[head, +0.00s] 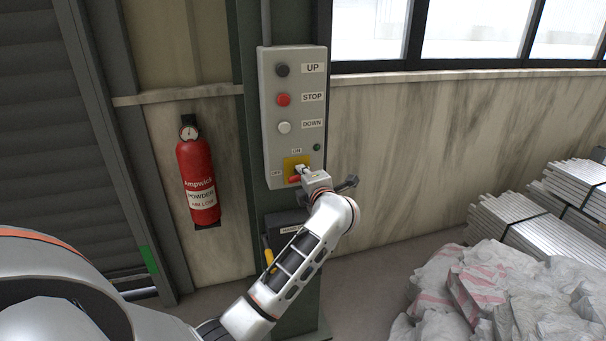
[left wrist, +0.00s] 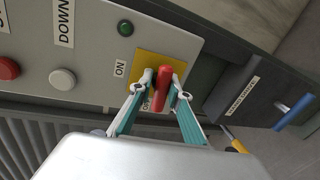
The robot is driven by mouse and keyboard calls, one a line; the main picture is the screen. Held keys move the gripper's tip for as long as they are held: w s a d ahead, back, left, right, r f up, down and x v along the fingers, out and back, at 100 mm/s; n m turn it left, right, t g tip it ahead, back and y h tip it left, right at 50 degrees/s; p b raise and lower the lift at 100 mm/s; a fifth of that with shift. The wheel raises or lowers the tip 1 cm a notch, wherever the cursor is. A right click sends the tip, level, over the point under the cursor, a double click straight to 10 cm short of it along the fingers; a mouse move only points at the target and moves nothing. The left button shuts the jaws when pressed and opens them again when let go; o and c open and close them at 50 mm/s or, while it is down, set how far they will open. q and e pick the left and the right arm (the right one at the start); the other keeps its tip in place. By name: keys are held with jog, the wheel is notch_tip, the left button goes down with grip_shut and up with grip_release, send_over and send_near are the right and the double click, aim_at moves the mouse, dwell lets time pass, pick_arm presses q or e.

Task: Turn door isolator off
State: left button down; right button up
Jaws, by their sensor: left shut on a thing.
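The door isolator is a red rotary handle (head: 294,179) on a yellow plate (head: 289,162), low on a grey control box (head: 268,120). An ON label is above the plate and an OFF label is to its left. My left gripper (head: 301,170) is at the plate and hides part of the handle. In the left wrist view, the left gripper's two fingers (left wrist: 162,78) are shut on the red handle (left wrist: 162,98), one on each side. The handle lies about sideways on the panel, its visible end towards the partly hidden OFF label. My right gripper is not in view.
Above are the black UP (head: 282,70), red STOP (head: 283,99) and white DOWN (head: 284,127) buttons and a green lamp (head: 317,147). A dark box (head: 283,219) is below. A fire extinguisher (head: 197,175) hangs left. Sacks (head: 480,290) lie right.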

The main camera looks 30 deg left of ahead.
pick_arm(q)
jog(key=shift+f+m, duration=0.15)
jog(key=shift+m, duration=0.35)
dwell(0.3)
jog(key=c, duration=1.9)
grip_release()
jog(key=v, duration=1.2)
jog(key=shift+w+d, duration=0.1)
jog(key=shift+w, duration=0.1)
